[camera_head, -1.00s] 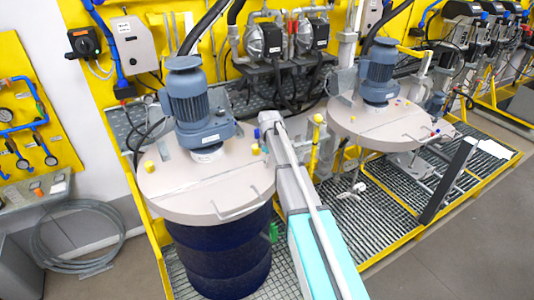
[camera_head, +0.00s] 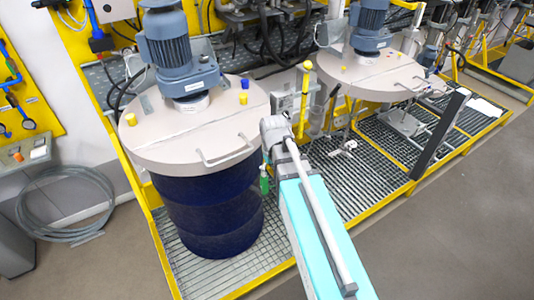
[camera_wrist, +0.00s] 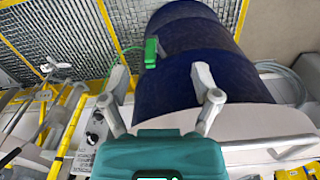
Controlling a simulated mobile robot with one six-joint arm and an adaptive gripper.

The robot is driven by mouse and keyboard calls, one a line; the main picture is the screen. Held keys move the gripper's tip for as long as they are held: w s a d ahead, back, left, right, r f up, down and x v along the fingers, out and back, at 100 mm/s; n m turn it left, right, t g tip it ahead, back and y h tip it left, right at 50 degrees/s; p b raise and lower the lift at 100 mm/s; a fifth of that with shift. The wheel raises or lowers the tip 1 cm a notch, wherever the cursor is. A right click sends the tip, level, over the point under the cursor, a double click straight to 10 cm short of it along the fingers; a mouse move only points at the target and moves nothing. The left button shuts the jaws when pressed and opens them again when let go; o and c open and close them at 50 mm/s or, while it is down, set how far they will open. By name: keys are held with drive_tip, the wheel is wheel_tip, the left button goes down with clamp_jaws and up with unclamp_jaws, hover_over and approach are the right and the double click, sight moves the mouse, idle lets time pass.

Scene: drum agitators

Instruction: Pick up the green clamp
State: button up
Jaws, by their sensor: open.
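The green clamp (camera_head: 264,180) hangs at the right side of a dark blue drum, just below the lid's edge, in the head view. In the wrist view the green clamp (camera_wrist: 151,52) shows against the blue drum (camera_wrist: 190,60), with a green cable running from it. My gripper (camera_wrist: 160,75) is open and empty in the wrist view, and the clamp lies beyond its fingers, roughly between the tips and a little to the left. In the head view my arm covers my gripper's fingers.
The drum (camera_head: 208,210) stands on a metal grating under a beige lid (camera_head: 190,130) with a blue-grey motor (camera_head: 170,50) on top. A second lid (camera_head: 372,72) with a motor stands to the right. A coiled hose (camera_head: 65,205) lies on the floor at left.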

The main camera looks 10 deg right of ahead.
drive_tip(key=s+f+m+b, duration=0.2)
drive_tip(key=s+f+b, duration=0.5)
drive_tip(key=f, duration=0.1)
drive_tip(key=shift+f+m, duration=0.3)
drive_tip(key=shift+f, duration=0.1)
drive_tip(key=c, duration=0.3)
drive_tip(key=shift+d, duration=0.1)
